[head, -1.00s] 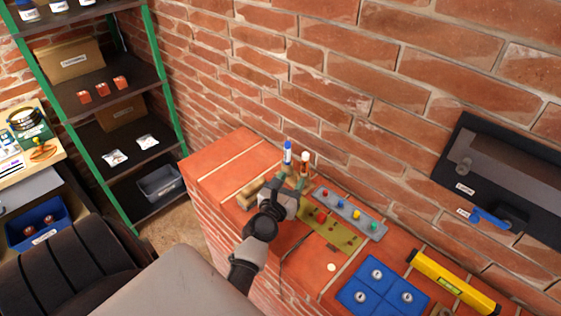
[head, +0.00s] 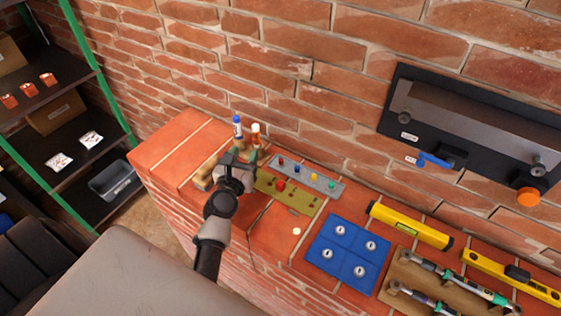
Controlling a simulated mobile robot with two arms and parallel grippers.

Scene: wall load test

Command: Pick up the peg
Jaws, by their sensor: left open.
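An olive board (head: 305,199) lies on the brick ledge, with a red round-topped peg (head: 281,185) near its left part and several small dark red spots to the right. Behind it a grey strip (head: 312,178) holds several small coloured pegs, among them a blue one (head: 297,169) and a yellow one (head: 312,175). I cannot tell which peg is meant. My left gripper (head: 239,157) is over the ledge just left of the olive board, open and apart from the red peg. Its wrist hides part of the ledge. My right gripper is out of view.
A blue-capped bottle (head: 237,127) and a white-capped bottle (head: 255,133) stand close behind my left gripper. A blue panel (head: 347,252), a yellow level (head: 410,225) and a tool board (head: 408,270) lie to the right. A black wall unit (head: 478,125) hangs above.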

